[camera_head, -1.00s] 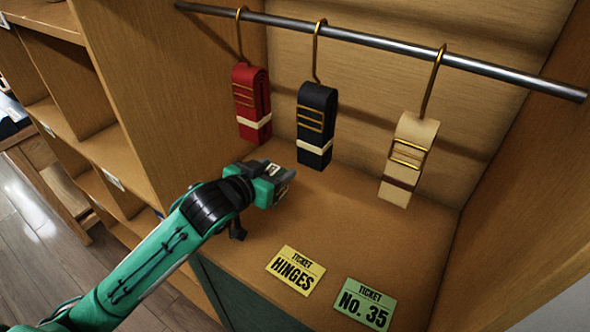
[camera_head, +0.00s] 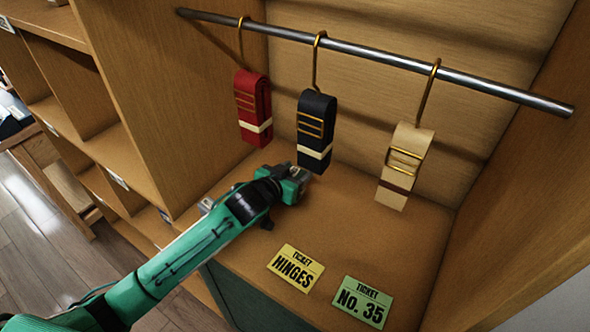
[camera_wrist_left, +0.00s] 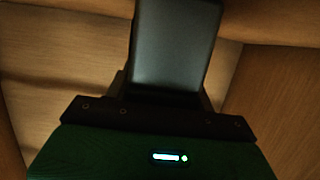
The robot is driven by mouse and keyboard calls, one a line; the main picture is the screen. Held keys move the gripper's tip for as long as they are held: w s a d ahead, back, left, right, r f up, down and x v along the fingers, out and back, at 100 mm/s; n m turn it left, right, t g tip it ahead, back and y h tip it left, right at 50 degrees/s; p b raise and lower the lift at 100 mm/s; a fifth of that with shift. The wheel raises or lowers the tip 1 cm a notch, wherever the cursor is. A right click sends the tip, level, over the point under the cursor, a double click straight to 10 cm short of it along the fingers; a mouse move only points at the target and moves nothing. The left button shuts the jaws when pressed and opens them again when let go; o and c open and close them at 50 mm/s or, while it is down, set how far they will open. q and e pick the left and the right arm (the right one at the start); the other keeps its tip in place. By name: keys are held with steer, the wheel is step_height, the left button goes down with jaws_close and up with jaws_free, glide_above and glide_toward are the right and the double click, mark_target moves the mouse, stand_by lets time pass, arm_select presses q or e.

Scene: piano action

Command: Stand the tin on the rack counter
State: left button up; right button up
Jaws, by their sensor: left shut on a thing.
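The left arm's green gripper (camera_head: 303,176) is shut, low over the brown rack counter (camera_head: 372,225). In the left wrist view a smooth dark slate block (camera_wrist_left: 175,45) sticks out ahead of the gripper; I take it for the tin, held in the jaws. In the head view the gripper hides most of what it holds, so the tin's shape and tilt cannot be told. I cannot tell whether it touches the counter. My right gripper is not in view.
A red strap bundle (camera_head: 254,108), a navy one (camera_head: 316,130) and a cream one (camera_head: 405,168) hang from the metal rail (camera_head: 460,78). The navy one is close behind my gripper. A yellow ticket (camera_head: 295,269) and a green ticket (camera_head: 363,302) lie at the counter's front. Counter to the right is clear.

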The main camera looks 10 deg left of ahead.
arm_select(q)
steer(key=o, duration=1.2)
steer(key=shift+f, duration=0.1)
steer(key=shift+c, duration=0.2)
steer(key=b+v, duration=0.1)
steer(key=v, duration=1.1)
steer(key=shift+b, duration=0.4)
steer(key=shift+a, duration=0.1)
